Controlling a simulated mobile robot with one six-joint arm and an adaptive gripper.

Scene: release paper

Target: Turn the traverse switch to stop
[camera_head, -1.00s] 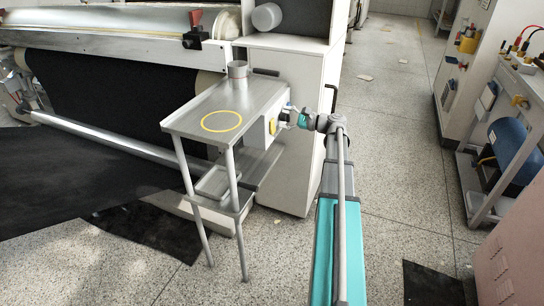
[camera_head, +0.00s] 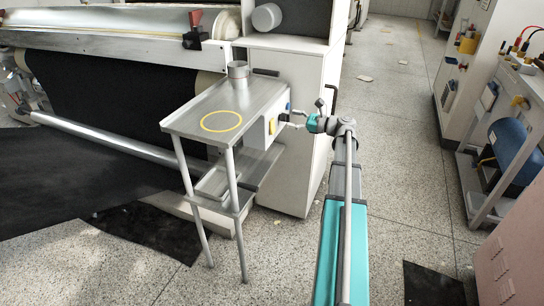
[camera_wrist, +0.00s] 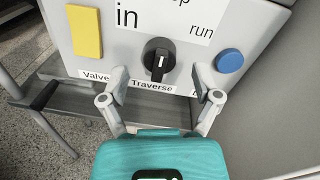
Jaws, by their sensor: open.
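The traverse switch (camera_wrist: 158,60) is a black rotary knob on a light panel (camera_wrist: 218,45), above a "Traverse" label in the wrist view. In the head view my gripper (camera_head: 284,120) faces the panel box; the switch itself is not clear there.
A yellow block (camera_wrist: 85,32) and a blue round button (camera_wrist: 230,62) flank the switch. The box sits at a metal table (camera_head: 190,122) with a yellow ring on top. A white cabinet (camera_head: 305,150) stands behind.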

